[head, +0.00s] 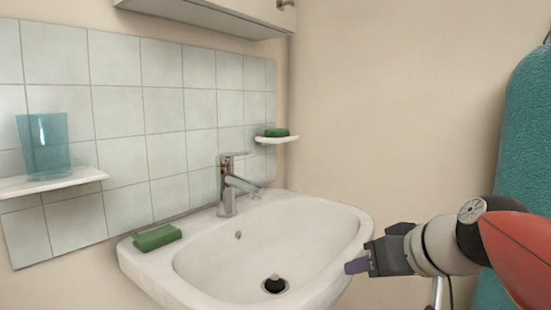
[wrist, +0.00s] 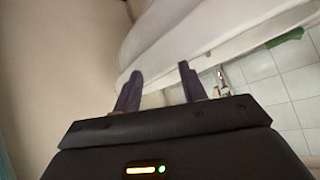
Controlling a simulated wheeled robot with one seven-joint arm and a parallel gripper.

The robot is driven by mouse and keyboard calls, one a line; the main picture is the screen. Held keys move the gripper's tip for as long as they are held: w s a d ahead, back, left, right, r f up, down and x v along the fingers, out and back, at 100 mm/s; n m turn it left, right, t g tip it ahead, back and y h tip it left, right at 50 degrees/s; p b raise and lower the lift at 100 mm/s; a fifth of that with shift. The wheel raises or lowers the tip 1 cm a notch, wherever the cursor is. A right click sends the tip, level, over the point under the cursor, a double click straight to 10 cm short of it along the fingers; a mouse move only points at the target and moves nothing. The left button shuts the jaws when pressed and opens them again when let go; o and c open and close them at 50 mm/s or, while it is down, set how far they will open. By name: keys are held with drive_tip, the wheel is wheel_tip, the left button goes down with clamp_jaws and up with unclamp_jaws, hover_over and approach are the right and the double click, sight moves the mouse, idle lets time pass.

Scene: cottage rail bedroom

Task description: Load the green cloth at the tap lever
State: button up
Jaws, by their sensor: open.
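A green, block-like folded piece (head: 157,237) lies on the back left corner of the washbasin rim; it may be the cloth. A second green piece (head: 277,132) lies on the small right shelf; I cannot tell which is the cloth. The metal tap (head: 228,190) stands at the back of the basin, its lever (head: 233,156) on top. My gripper (head: 357,266) is by the basin's front right edge, apart from both green pieces and the tap. In the wrist view its two fingers (wrist: 157,84) are spread with nothing between. One green piece also shows there (wrist: 287,38).
The white washbasin (head: 330,225) has a dark drain plug (head: 275,284). A teal cup (head: 43,143) stands on the left shelf (head: 55,184). A white cabinet (head: 210,15) hangs above. A teal thing (head: 527,130) stands at the far right. The basin bowl looks otherwise clear.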

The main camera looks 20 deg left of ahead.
drive_tip(key=w+a+r+n+y+b, duration=0.2)
drive_tip(key=w+a+r+n+y, duration=0.2)
drive_tip(key=w+a+r, duration=0.45)
drive_tip(key=n+g+y+b, duration=0.1)
drive_tip(key=n+g+y, duration=0.1)
drive_tip(key=n+y, duration=0.3)
approach(245, 154)
drive_tip(key=w+x, duration=0.1)
drive_tip(key=x, duration=0.3)
drive_tip(key=shift+m+y, duration=0.3)
drive_tip(key=shift+m, duration=0.2)
drive_tip(key=x, duration=0.2)
drive_tip(key=p+x, duration=0.1)
drive_tip(key=x, duration=0.1)
drive_tip(key=p+x, duration=0.1)
drive_tip(key=x, duration=0.1)
drive_tip(key=shift+w+a+f, duration=0.25)
drive_tip(key=shift+a+f, duration=0.1)
drive_tip(key=shift+c, duration=0.4)
clamp_jaws()
